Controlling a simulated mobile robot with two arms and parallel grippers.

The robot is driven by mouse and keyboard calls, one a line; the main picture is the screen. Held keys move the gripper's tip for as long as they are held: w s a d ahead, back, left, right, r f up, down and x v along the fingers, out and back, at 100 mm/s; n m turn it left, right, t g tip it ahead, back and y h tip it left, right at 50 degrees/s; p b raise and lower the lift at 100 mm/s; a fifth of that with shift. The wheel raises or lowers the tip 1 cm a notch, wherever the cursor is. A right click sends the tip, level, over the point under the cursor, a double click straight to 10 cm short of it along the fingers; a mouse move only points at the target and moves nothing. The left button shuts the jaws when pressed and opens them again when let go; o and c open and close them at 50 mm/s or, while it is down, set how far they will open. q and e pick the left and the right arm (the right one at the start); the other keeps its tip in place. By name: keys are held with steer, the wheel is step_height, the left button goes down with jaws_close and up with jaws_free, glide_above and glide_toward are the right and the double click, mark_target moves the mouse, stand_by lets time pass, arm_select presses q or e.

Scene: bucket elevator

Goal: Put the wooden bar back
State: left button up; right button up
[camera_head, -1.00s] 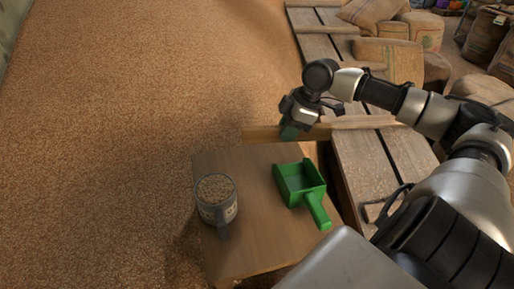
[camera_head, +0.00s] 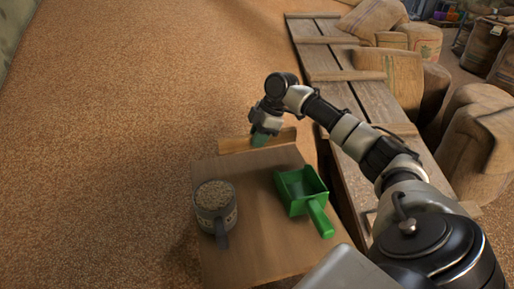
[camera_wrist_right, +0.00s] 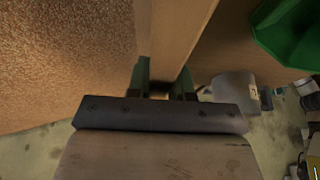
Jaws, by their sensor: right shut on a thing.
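The wooden bar (camera_head: 232,145) is a light-brown strip at the far edge of the small wooden table in the head view. My right gripper (camera_head: 260,138) reaches it from above and is shut on it near its middle. In the right wrist view the wooden bar (camera_wrist_right: 180,30) runs up the picture from between the green fingers of my right gripper (camera_wrist_right: 163,84). Whether the bar rests on the table or hangs just above it, I cannot tell. My left gripper is not in view.
The small table (camera_head: 245,260) holds a grey mug (camera_head: 214,209) filled with grain and a green scoop (camera_head: 303,192). Loose grain (camera_head: 120,120) fills the left. Wooden planks (camera_head: 335,75) and several sacks (camera_head: 391,70) stand on the right.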

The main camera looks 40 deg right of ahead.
steer(key=shift+w+f, duration=0.1)
steer(key=shift+f, duration=0.45)
step_height(320, 180, down, 2)
steer(key=shift+f, duration=0.55)
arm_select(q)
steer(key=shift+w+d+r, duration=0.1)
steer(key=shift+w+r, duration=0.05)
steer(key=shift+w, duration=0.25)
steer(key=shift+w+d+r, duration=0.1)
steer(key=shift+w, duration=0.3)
arm_select(e)
steer(key=o, duration=0.8)
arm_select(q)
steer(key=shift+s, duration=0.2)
arm_select(e)
steer(key=shift+o, duration=0.2)
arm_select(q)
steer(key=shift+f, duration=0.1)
arm_select(e)
steer(key=shift+r, duration=0.1)
